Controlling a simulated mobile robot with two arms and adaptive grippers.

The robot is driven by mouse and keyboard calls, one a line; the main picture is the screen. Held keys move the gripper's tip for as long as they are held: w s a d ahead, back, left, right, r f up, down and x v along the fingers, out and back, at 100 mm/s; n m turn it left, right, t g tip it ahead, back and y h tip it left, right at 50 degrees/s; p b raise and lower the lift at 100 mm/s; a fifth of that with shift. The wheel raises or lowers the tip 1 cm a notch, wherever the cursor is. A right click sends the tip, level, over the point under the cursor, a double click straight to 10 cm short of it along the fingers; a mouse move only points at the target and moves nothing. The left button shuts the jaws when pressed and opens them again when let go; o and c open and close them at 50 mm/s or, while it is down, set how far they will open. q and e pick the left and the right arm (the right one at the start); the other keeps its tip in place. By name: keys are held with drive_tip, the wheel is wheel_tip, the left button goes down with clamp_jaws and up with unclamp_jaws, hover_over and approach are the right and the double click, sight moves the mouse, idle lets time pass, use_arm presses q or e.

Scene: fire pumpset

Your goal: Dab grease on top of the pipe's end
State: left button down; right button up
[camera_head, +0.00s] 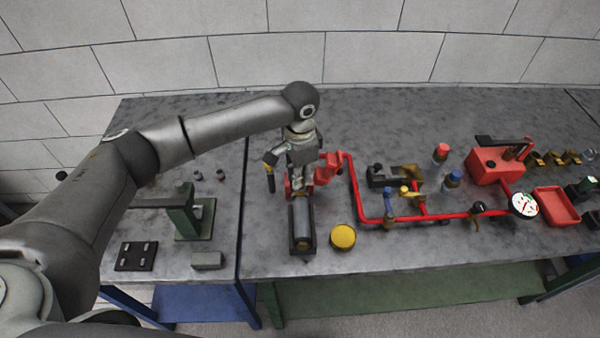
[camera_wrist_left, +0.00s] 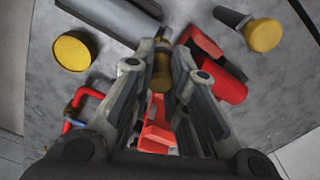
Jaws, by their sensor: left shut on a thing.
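A dark grey pipe (camera_head: 302,222) lies on the table, pointing toward me, its far end near the red vise (camera_head: 296,187). The pipe also shows at the top left of the wrist view (camera_wrist_left: 112,18). My left gripper (camera_head: 303,172) points down above the vise, by the pipe's far end. In the wrist view its fingers (camera_wrist_left: 163,62) are closed around a small brass-coloured thing (camera_wrist_left: 162,72), mostly hidden between them. I cannot tell whether it touches the pipe. A round yellow tin (camera_head: 342,237) stands right of the pipe. My right gripper is not in view.
A tool with a yellow head and dark handle (camera_wrist_left: 250,30) is beside the vise. Red piping (camera_head: 362,205) with valves and a gauge (camera_head: 524,204) runs to the right. A green press-like stand (camera_head: 186,217) is at left. The table behind my gripper is clear.

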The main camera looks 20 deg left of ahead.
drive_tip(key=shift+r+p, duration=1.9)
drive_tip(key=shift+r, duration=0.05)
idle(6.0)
